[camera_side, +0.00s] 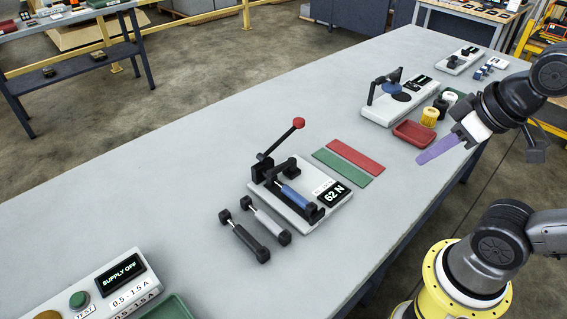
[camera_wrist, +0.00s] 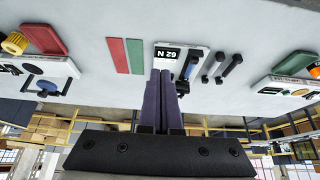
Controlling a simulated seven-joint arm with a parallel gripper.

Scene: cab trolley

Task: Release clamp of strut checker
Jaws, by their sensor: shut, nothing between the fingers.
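The strut checker (camera_side: 330,209) is a pale plate on the table with black fixtures and a display reading 62 N. A blue strut (camera_side: 294,197) lies in its cradle. The clamp lever (camera_side: 279,140) slants up to the right and ends in a red ball knob (camera_side: 299,123). In the wrist view the checker (camera_wrist: 202,53) is upside down, and my fingers hide part of it. My gripper (camera_side: 420,160), with purple fingers, is shut and empty, above the table's right edge and well apart from the checker. Its fingers also show in the wrist view (camera_wrist: 161,74).
A grey strut (camera_side: 266,220) and a black strut (camera_side: 244,238) lie left of the checker. Red (camera_side: 355,157) and green (camera_side: 342,168) mats lie behind it. A red tray (camera_side: 414,133) and another device (camera_side: 398,104) stand farther back. A supply box (camera_side: 110,283) is at front left.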

